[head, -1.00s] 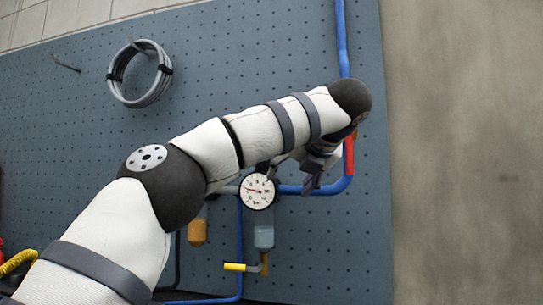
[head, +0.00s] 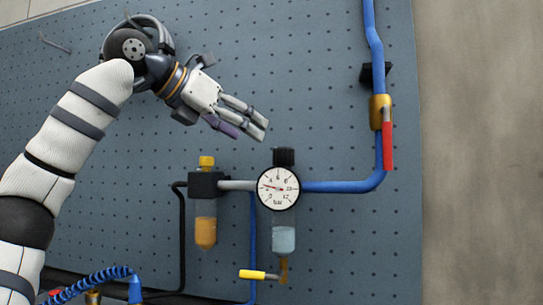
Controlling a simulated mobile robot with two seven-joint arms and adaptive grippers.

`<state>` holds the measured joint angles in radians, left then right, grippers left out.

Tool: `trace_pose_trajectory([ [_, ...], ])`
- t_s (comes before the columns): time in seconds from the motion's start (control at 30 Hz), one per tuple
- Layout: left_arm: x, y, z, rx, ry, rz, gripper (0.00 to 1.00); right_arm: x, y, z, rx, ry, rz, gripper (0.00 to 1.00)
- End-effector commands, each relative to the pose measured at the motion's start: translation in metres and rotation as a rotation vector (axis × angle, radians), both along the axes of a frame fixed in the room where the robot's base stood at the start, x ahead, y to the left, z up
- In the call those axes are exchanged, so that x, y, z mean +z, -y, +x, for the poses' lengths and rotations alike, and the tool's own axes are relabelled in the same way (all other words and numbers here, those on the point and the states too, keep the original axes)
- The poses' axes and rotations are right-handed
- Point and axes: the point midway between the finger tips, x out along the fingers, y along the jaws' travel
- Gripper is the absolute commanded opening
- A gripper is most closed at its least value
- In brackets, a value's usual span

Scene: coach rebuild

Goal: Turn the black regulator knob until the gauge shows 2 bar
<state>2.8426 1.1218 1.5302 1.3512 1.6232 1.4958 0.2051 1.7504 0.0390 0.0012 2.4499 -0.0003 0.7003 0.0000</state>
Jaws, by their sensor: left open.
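The black regulator knob (head: 284,156) sits on top of the regulator, just above the round white gauge (head: 278,189). The gauge is marked "bar", and its red needle points left and slightly up; the exact value is too small to read surely. A clear bowl (head: 284,239) hangs below the gauge. My left gripper (head: 250,131) is open and empty, up and to the left of the knob, with its fingers pointing down and right. It is apart from the knob. The right gripper is not in view.
A blue pipe (head: 340,187) runs right from the gauge and up past a red lever (head: 388,145). A filter with an amber bowl (head: 205,230) stands to the left. A yellow-handled valve (head: 252,274) is below.

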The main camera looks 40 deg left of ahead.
Motion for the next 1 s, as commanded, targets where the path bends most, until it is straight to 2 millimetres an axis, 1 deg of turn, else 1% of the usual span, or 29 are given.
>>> trace_pose_trajectory([
  [0.07,-0.001,0.001,0.002,-0.009,0.006,0.0,0.58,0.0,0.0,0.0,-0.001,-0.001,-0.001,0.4],
  [0.17,-0.008,0.002,0.018,-0.009,0.002,0.0,0.58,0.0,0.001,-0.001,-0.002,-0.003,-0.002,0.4],
  [0.4,-0.033,0.005,0.076,-0.006,0.0,0.0,0.58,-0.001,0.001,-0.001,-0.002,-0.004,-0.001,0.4],
  [0.53,-0.041,0.007,0.098,-0.005,0.002,0.0,0.58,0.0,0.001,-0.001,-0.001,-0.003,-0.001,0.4],
  [0.6,-0.044,0.007,0.104,-0.004,0.004,0.0,0.58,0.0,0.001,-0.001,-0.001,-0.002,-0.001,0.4],
  [0.7,-0.045,0.007,0.11,-0.004,0.005,-0.001,0.58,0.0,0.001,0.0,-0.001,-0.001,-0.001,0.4],
  [0.93,-0.046,0.007,0.11,-0.004,0.005,-0.001,0.58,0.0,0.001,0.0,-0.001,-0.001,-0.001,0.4],
  [0.97,-0.046,0.007,0.11,-0.004,0.005,-0.001,0.51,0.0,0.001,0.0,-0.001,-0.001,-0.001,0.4],
  [1.0,-0.046,0.007,0.11,-0.004,0.005,-0.001,0.42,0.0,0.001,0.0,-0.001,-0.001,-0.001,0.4],
])
